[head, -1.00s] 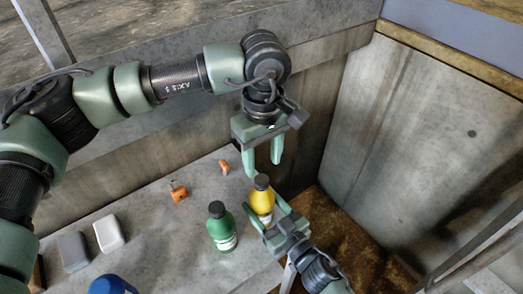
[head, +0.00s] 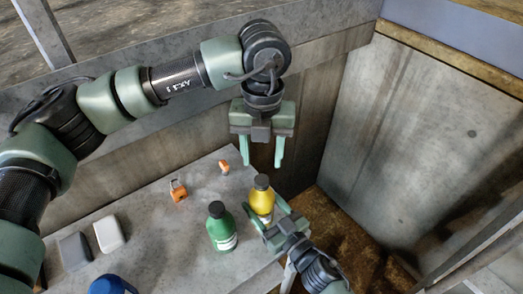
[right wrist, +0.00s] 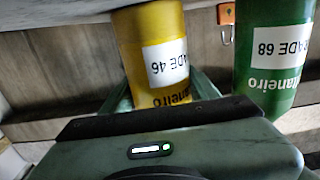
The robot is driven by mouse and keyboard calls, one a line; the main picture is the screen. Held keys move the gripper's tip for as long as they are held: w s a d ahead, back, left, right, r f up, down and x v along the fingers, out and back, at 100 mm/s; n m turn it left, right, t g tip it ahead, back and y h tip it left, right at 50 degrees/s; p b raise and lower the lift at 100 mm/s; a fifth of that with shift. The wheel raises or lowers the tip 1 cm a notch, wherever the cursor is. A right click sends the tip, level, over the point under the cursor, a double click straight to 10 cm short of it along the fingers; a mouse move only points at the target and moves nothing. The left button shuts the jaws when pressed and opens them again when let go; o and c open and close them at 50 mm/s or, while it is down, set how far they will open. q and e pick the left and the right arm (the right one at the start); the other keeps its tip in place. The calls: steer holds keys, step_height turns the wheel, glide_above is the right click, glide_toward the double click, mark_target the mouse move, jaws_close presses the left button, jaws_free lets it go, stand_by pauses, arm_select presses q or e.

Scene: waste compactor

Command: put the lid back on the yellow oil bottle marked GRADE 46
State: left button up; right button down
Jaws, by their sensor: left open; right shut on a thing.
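The yellow oil bottle (head: 262,204) stands upright near the right edge of the grey table. The right wrist view shows its GRADE 46 label on the bottle (right wrist: 158,55), upside down. A dark lid (head: 261,181) sits on top of its neck; I cannot tell whether it is tight. My right gripper (head: 265,216) is shut around the bottle's body, and its fingers flank the bottle in the right wrist view. My left gripper (head: 264,160) is open and empty, pointing down. In the head view its fingertips appear just above the lid, apart from it.
A green bottle (head: 221,229), marked GRADE 68 in the right wrist view, stands close left of the yellow one. Two small orange items (head: 178,191) (head: 224,167), grey and white blocks (head: 109,233) and a blue object (head: 112,285) are on the table (head: 150,215). A rusty pit (head: 345,240) lies right.

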mark_target(261, 179)
arm_select(q)
steer(key=n, duration=0.7)
steer(key=shift+r, duration=0.2)
steer(key=n, duration=0.5)
steer(key=shift+a+r+n, duration=0.1)
steer(key=shift+n, duration=0.3)
steer(key=shift+f, duration=4)
